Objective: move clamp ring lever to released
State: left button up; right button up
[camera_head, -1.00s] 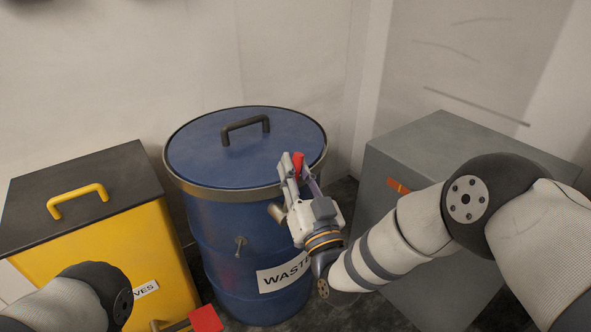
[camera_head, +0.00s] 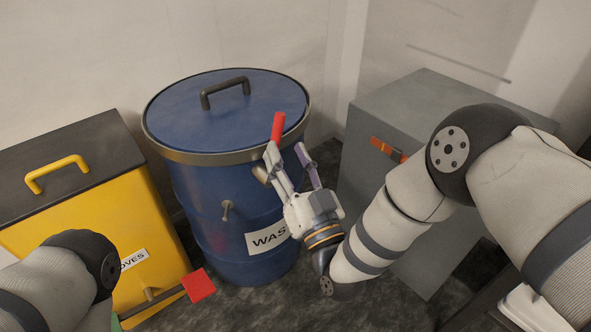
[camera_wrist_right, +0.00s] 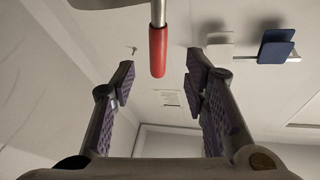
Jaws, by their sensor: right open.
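The clamp ring lever shows as a red handle (camera_head: 278,127) at the right front of the blue waste drum (camera_head: 215,205), by the metal clamp ring (camera_head: 215,158) around its lid. The handle points upward in the head view. My right gripper (camera_head: 285,152) is open and empty, with its fingertips just short of the handle. In the right wrist view the red handle (camera_wrist_right: 158,52) on its metal rod lies between the lines of the two open fingers (camera_wrist_right: 157,80), apart from both. My left arm shows at the lower left, but its gripper is out of view.
A yellow bin (camera_head: 100,235) with a dark lid stands left of the drum. A red square piece (camera_head: 198,285) on a bar is in front of it. A grey cabinet (camera_head: 440,105) with an orange-red label stands at the right, behind my right arm.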

jog(key=v, duration=0.5)
jog(key=shift+s+d+f, duration=0.1)
jog(key=shift+s, duration=0.2)
jog(key=shift+f, duration=0.1)
